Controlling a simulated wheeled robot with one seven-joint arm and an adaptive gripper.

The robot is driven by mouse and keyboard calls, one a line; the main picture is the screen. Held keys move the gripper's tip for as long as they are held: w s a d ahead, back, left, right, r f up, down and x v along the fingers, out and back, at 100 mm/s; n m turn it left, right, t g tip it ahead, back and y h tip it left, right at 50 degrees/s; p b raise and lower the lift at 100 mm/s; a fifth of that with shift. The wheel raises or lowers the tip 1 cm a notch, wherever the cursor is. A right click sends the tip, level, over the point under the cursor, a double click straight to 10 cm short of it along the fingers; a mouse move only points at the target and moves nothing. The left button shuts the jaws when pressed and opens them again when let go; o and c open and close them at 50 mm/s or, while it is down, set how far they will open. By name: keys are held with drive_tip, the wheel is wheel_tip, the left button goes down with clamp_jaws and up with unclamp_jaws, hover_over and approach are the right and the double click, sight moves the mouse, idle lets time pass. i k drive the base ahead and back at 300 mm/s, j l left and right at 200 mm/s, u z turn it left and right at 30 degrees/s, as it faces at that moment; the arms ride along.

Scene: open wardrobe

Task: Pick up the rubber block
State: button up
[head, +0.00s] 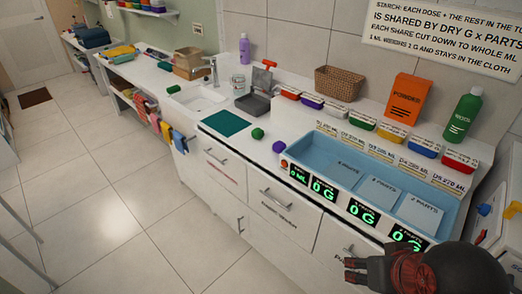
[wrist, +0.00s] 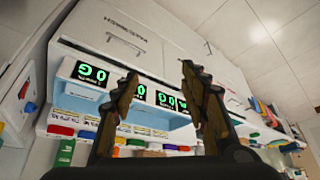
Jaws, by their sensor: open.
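I cannot pick out the rubber block for certain in either view. Small rounded pieces lie on the white counter in the head view: a green one (head: 257,133), a purple one (head: 279,146) and a red one (head: 284,163) by the blue tray. My gripper (head: 354,270) is low at the right in the head view, in front of the drawers and well apart from these pieces. In the wrist view my gripper (wrist: 158,85) has its two fingers spread with nothing between them. The wrist view is upside down.
A blue tray (head: 300,150) with digital displays along its front fills the right counter. Behind it stand coloured tubs, an orange box (head: 405,97) and a green bottle (head: 463,114). A teal mat (head: 226,123) lies near the sink (head: 196,100).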

sight(278, 146)
drive_tip(key=u, duration=0.35)
drive_tip(key=i+j+z, duration=0.1)
drive_tip(key=i+j, duration=0.2)
drive_tip(key=i+j+z, duration=0.15)
drive_tip(key=j, duration=0.3)
drive_tip(key=i+j+z, duration=0.1)
drive_tip(key=i+j, duration=0.25)
drive_tip(key=i+z, duration=0.1)
drive_tip(key=i, duration=0.4)
